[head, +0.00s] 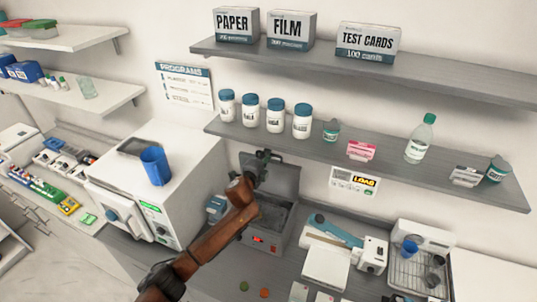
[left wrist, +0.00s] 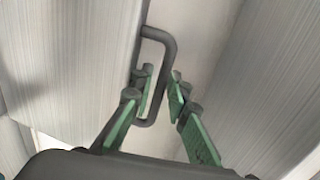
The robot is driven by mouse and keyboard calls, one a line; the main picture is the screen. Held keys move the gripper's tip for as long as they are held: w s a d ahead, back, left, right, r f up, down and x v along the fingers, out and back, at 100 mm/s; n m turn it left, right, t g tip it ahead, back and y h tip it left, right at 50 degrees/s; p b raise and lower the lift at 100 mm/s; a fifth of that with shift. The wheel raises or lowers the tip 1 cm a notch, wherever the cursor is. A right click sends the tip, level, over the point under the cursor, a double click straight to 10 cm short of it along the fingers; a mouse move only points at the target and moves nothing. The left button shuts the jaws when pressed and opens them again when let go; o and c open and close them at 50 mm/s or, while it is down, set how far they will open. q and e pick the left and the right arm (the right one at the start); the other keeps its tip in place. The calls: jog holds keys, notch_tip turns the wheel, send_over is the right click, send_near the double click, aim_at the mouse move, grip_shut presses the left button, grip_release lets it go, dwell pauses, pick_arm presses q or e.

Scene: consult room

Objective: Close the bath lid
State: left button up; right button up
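The bath (head: 276,241) is a grey box with a small red display on the counter. Its lid (head: 287,179) stands raised at the back. My left gripper (head: 262,158) is at the top of the raised lid, with my arm crossing in front of the bath. In the left wrist view, the lid's dark handle (left wrist: 168,52) is a bent bar. My left gripper (left wrist: 160,84) is open, with its green-padded fingers on either side of the handle's outer bar. A gap shows between the fingers; I cannot tell whether either touches the bar. My right gripper is out of view.
A white machine with a blue cup (head: 155,166) on top stands left of the bath. A white and blue device (head: 333,240) and a coffee-machine-like unit (head: 423,240) stand to the right. A grey shelf (head: 360,160) with jars and bottles hangs above the lid.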

pick_arm(q)
jog(key=shift+c, duration=0.6)
grip_shut()
